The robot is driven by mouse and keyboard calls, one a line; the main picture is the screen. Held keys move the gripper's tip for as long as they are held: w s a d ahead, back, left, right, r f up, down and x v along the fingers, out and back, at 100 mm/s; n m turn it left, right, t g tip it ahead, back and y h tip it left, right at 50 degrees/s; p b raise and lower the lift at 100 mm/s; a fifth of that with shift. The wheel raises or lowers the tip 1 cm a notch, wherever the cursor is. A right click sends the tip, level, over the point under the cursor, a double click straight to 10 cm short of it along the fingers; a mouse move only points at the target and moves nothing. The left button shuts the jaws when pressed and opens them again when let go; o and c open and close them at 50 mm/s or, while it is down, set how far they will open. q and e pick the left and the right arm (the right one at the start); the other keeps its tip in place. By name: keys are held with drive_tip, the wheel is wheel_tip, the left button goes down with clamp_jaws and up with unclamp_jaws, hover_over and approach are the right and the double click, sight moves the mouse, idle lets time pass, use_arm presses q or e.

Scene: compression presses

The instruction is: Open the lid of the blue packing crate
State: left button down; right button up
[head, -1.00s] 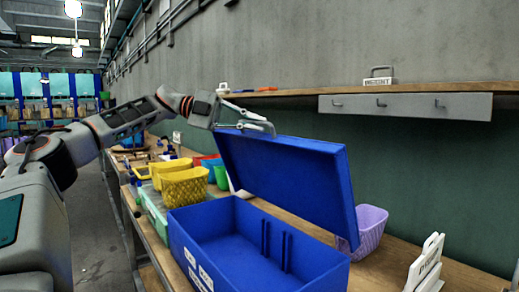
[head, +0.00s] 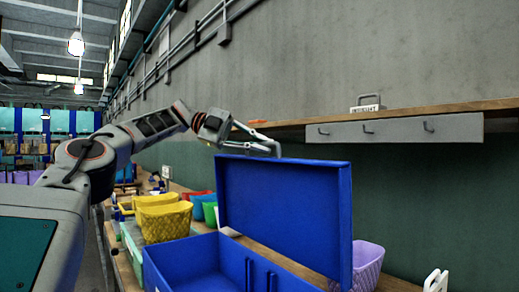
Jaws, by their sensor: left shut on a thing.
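The blue packing crate (head: 192,262) stands on the wooden bench at the lower middle of the head view, its front part cut off by the frame edge. Its blue lid (head: 285,215) stands raised, close to upright, along the crate's back side. The crate's inside is visible and looks empty, with ribs on the back wall. The exact finger contact is small and hard to see. My right gripper is not in view.
Yellow baskets (head: 163,221) stand left of the crate, with red, blue and green bins behind. A purple basket (head: 368,262) and a white holder (head: 436,281) are at the right. A wooden shelf (head: 400,110) with a grey hook rail (head: 395,131) runs above, behind the lid.

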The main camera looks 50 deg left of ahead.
use_arm(q)
drive_tip(key=shift+w+r, duration=0.1)
drive_tip(key=shift+w, duration=0.35)
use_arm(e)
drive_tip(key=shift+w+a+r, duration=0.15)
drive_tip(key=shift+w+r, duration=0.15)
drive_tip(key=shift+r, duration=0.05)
use_arm(q)
drive_tip(key=c, duration=2.2)
unclamp_jaws()
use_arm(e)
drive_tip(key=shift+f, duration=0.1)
use_arm(q)
drive_tip(key=shift+o, duration=0.2)
drive_tip(key=shift+s, duration=0.1)
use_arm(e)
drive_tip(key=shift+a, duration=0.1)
